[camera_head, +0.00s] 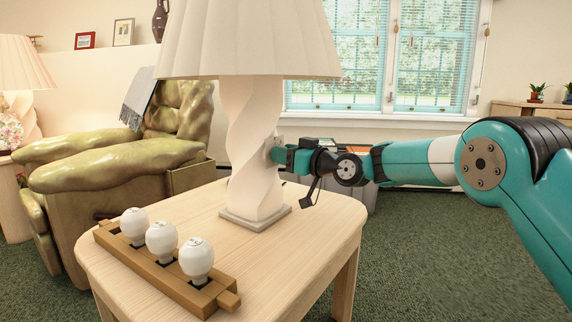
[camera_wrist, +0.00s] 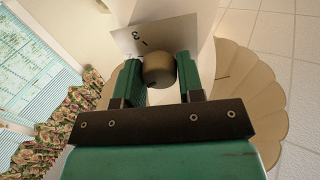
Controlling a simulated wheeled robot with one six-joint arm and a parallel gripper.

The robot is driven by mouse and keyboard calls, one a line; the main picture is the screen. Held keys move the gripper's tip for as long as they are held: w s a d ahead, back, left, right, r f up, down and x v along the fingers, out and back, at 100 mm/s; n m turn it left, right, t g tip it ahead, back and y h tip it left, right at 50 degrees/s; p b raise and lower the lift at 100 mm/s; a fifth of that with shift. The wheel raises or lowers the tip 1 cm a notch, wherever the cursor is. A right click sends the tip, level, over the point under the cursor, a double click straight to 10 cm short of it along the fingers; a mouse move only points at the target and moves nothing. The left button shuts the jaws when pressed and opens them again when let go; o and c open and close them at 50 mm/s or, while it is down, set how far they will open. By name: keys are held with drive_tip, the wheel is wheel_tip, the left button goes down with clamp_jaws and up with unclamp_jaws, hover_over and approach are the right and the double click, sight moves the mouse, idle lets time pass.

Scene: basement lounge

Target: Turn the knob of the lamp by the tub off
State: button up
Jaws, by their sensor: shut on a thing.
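The lamp (camera_head: 252,150) has a twisted white body, a pleated cream shade and a square base. It stands on a pale wooden table. My gripper (camera_head: 279,152) reaches in from the right against the lamp body. In the wrist view, my gripper (camera_wrist: 159,78) has its two teal fingers on either side of a round brownish knob (camera_wrist: 159,69), shut on it. Behind the knob is a light plate (camera_wrist: 134,39) with small dark marks. The knob is hidden by my gripper in the head view. A grey tub-like container (camera_head: 358,199) stands behind the table, partly hidden by my arm.
A wooden rack (camera_head: 172,273) holding white bulbs lies on the table's (camera_head: 292,264) front left. An olive armchair (camera_head: 113,165) stands behind at left, with another lamp (camera_head: 22,65) beyond it. The tabletop right of the lamp base is clear.

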drive_tip(key=n+b, duration=0.4)
drive_tip(key=n, duration=0.2)
drive_tip(key=n+g+b, duration=0.1)
drive_tip(key=n+b, duration=0.3)
drive_tip(key=n, duration=0.2)
drive_tip(key=shift+f+y, duration=0.1)
drive_tip(key=shift+y, duration=0.3)
drive_tip(key=shift+n+b, duration=0.3)
drive_tip(key=shift+n, duration=0.1)
drive_tip(key=o, duration=0.9)
drive_tip(key=shift+d, duration=0.1)
drive_tip(key=p+v, duration=0.3)
drive_tip(key=v, duration=1.4)
drive_tip(key=shift+s, duration=0.15)
